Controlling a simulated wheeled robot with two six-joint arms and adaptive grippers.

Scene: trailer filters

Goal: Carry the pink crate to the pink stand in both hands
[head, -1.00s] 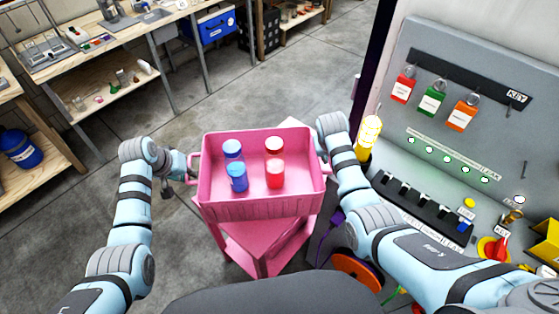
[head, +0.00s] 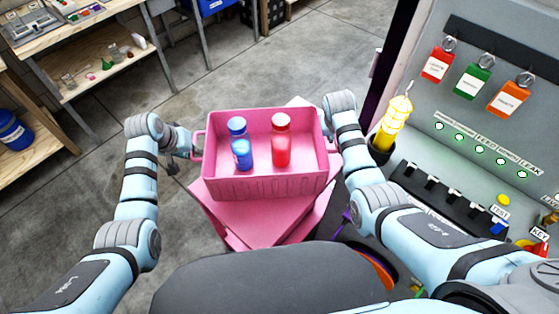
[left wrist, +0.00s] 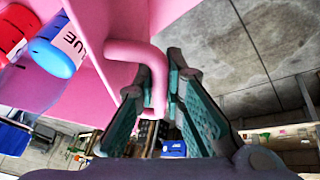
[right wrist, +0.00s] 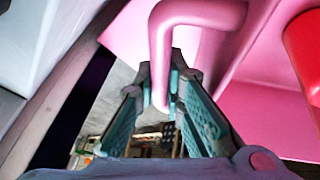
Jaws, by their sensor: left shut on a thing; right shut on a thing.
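The pink crate (head: 265,188) is held level between my two arms in the head view, with a blue bottle (head: 240,148) and a red bottle (head: 281,142) standing inside it. My left gripper (head: 192,150) is shut on the crate's left handle, which shows between its fingers in the left wrist view (left wrist: 155,85). My right gripper (right wrist: 162,100) is shut on the right handle (right wrist: 160,45) in the right wrist view; in the head view my arm mostly hides it. The pink stand (head: 212,215) is below the crate, turned at an angle to it and partly hidden by it. I cannot tell whether they touch.
A wooden workbench (head: 90,70) is at the back left. The floor (head: 290,70) beyond the crate is clear.

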